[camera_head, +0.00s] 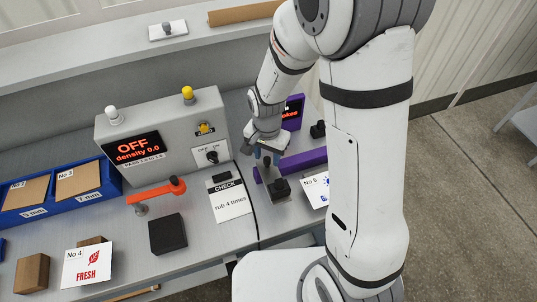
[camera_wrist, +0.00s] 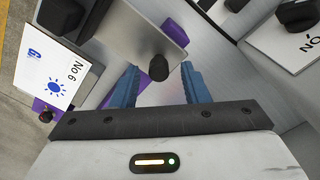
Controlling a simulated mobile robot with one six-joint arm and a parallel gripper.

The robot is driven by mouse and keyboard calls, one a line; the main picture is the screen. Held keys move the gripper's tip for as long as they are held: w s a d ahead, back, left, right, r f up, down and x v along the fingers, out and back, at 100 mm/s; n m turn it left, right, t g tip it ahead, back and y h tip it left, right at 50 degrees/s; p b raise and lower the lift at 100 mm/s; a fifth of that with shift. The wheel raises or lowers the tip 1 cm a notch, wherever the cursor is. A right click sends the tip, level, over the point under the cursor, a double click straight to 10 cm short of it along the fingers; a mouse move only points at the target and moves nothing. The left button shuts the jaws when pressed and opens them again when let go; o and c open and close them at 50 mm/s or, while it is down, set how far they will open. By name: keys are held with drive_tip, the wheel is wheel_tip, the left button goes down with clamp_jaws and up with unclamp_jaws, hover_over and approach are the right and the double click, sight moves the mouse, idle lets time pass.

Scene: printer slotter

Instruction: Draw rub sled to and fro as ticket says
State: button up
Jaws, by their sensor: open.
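The rub sled, a grey block with a black knob (camera_head: 281,187), sits by purple rails (camera_head: 303,160) right of the control box. In the wrist view its knob (camera_wrist: 158,69) sticks out just ahead of the fingertips, roughly between them. My gripper (camera_head: 264,156) is open and empty, above and behind the knob; its blue fingers (camera_wrist: 158,85) stand apart in the wrist view. The ticket (camera_head: 230,201) reads "CHECK rub 4 times". A purple-framed counter (camera_head: 292,109) shows red letters ending in "okes"; my arm hides the rest.
The grey control box (camera_head: 165,140) reads "OFF density 0.0". An orange lever (camera_head: 157,191) and a dark block (camera_head: 167,233) lie left of the ticket. A No 6 card (camera_head: 316,190) stands right of the sled. Blue bins (camera_head: 60,195) are far left.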

drive_tip(key=shift+f, duration=0.9)
drive_tip(key=shift+s, duration=0.1)
clamp_jaws()
